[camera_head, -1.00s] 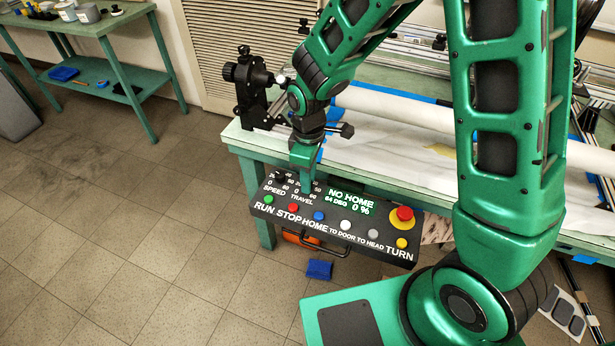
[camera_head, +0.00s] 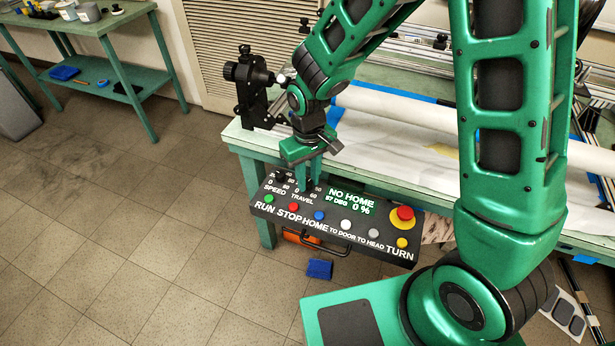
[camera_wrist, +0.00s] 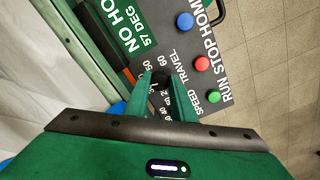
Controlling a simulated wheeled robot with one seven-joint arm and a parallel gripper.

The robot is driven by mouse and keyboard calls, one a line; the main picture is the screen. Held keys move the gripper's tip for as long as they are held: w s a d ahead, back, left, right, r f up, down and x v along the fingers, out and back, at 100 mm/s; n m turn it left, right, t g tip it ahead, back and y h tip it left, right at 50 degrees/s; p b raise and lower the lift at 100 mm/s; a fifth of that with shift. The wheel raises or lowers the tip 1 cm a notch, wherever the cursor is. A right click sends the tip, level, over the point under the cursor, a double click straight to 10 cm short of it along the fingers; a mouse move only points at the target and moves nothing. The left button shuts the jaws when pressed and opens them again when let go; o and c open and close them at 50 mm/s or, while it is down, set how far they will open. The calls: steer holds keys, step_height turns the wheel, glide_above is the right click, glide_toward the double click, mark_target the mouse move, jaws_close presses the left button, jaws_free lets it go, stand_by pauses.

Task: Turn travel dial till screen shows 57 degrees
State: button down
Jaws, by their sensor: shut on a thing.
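The control panel (camera_head: 280,213) is a dark box at the front of the green bench. Its screen (camera_head: 348,200) reads NO HOME, 57 DEG and 0 %; the wrist view also shows 57 DEG on the screen (camera_wrist: 127,24). My gripper (camera_head: 309,184) points down at the travel dial, with its fingers on either side of the knob. In the wrist view the fingers (camera_wrist: 160,88) are shut on the black travel dial (camera_wrist: 160,79), which they partly cover.
Below the dials are a green button (camera_head: 268,198), a red button (camera_head: 293,207) and a blue button (camera_head: 318,215). A red stop knob on a yellow base (camera_head: 402,216) is at the panel's right. A black handle (camera_head: 325,246) runs along the front.

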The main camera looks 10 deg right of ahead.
mark_target(308, 182)
steer(key=shift+w+m, duration=0.15)
steer(key=shift+m, duration=0.55)
steer(key=c, duration=1.5)
jaws_free()
step_height(308, 182, up, 11)
steer(key=shift+f, duration=0.1)
